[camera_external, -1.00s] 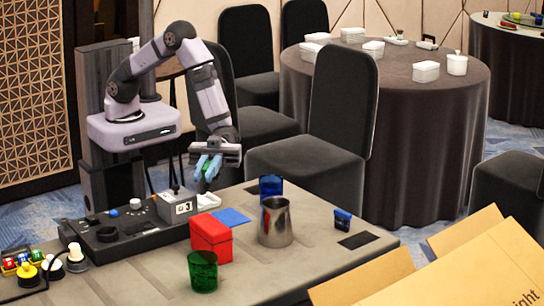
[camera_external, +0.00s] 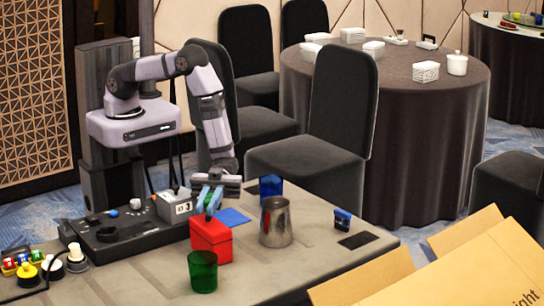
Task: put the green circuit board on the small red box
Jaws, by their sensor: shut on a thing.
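The small red box (camera_external: 211,242) stands on the table, left of the steel pitcher. My gripper (camera_external: 208,207) has its light blue fingers pointing down right over the top of the red box. It is shut on the green circuit board (camera_external: 209,204), of which only a thin green sliver shows between the fingers. The fingers hide most of the board. I cannot tell whether the board touches the box's top.
A steel pitcher (camera_external: 275,222), a blue cup (camera_external: 270,188) and a blue mat (camera_external: 233,217) are right of the box. A green cup (camera_external: 203,272) stands in front. A black control panel (camera_external: 120,232) lies to the left.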

